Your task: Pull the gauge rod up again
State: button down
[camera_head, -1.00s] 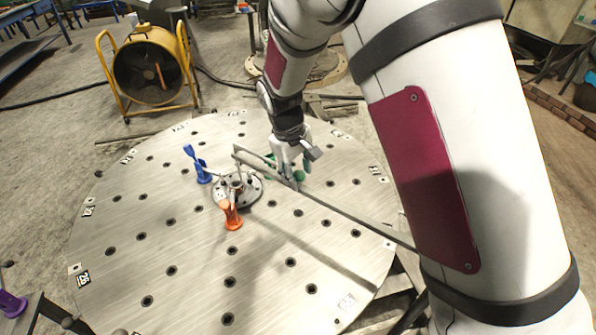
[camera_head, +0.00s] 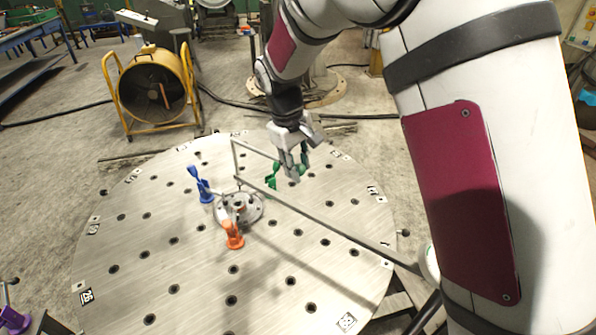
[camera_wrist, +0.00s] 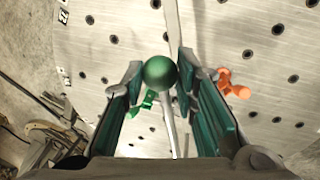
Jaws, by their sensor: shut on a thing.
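The gauge rod (camera_head: 234,158) is a thin grey bent rod. It stands up from the left end of the long boom (camera_head: 340,233), with a crossbar running right toward my gripper (camera_head: 291,172). In the wrist view a green ball (camera_wrist: 160,73), which looks like the rod's knob, sits between the fingertips of my gripper (camera_wrist: 158,66), and I am shut on it. In the head view my fingers hide the ball. The flanged hub (camera_head: 253,213) lies below the boom's end. Whether the rod's lower tip touches it, I cannot tell.
A blue clamp (camera_head: 201,187), an orange clamp (camera_head: 233,238) and a green clamp (camera_head: 271,180) stand around the hub on the round, holed table (camera_head: 195,270). The boom crosses the table's right side. A yellow fan (camera_head: 151,85) stands behind.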

jog(key=shift+w+r, duration=0.1)
jog(key=shift+r, duration=0.2)
jog(key=c, duration=1.3)
grip_release()
jog(key=shift+r, duration=0.1)
jog(key=r, duration=0.3)
jog(key=s+a+r, duration=0.1)
jog(key=r, duration=0.7)
jog(key=shift+s+a+r, duration=0.25)
jog(key=shift+s+a, duration=0.05)
jog(key=shift+a, duration=0.1)
